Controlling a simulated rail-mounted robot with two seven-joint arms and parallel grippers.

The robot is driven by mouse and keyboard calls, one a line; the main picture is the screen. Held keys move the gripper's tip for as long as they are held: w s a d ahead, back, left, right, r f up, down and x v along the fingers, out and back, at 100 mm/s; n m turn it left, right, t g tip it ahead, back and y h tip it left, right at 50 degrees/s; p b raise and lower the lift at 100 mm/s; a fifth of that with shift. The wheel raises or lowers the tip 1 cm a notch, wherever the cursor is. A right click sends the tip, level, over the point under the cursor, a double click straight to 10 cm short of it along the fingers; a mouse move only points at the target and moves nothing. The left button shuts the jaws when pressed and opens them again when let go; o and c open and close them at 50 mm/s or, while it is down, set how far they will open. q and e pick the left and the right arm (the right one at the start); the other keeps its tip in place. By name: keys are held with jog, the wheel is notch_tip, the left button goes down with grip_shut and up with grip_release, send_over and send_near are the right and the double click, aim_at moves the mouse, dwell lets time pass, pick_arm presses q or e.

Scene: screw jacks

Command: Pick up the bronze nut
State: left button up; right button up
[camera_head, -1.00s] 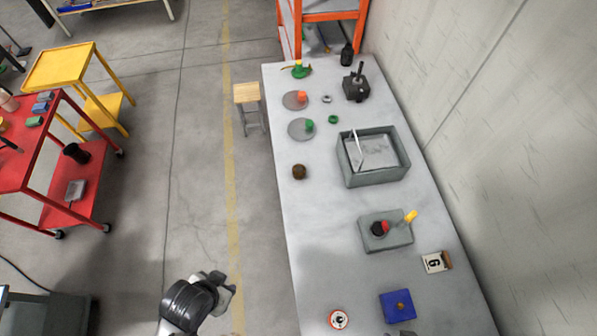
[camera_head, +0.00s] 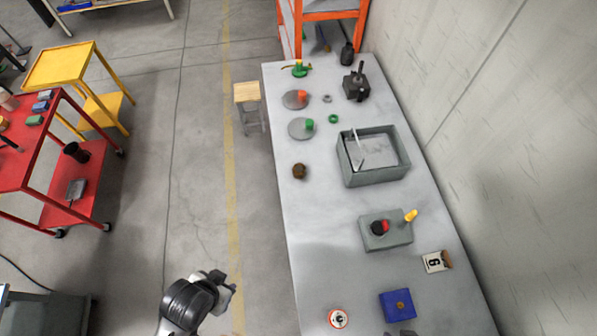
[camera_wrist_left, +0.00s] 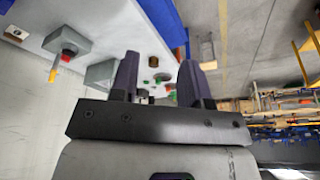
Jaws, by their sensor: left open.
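The bronze nut (camera_head: 299,171) is a small brown round piece. It lies near the left edge of the long grey table, left of the grey bin. In the left wrist view, a brown round piece (camera_wrist_left: 153,61) that looks like the nut shows beyond the fingers, in the gap between them. My left gripper (camera_head: 231,287) is open and empty, left of the table and well apart from the nut. A dark grey shape at the bottom edge of the head view may be the tip of my right gripper (camera_head: 402,333); its jaws cannot be made out.
A grey bin (camera_head: 372,178) and a box with a red button (camera_head: 385,230) stand on the table (camera_head: 320,222). Grey discs with orange (camera_head: 296,99) and green (camera_head: 301,129) pieces lie farther back. A blue block (camera_head: 397,305) is near. The table around the nut is clear.

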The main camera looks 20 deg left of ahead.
pick_arm(q)
jog(key=o, duration=0.9)
jog(key=shift+o, duration=0.2)
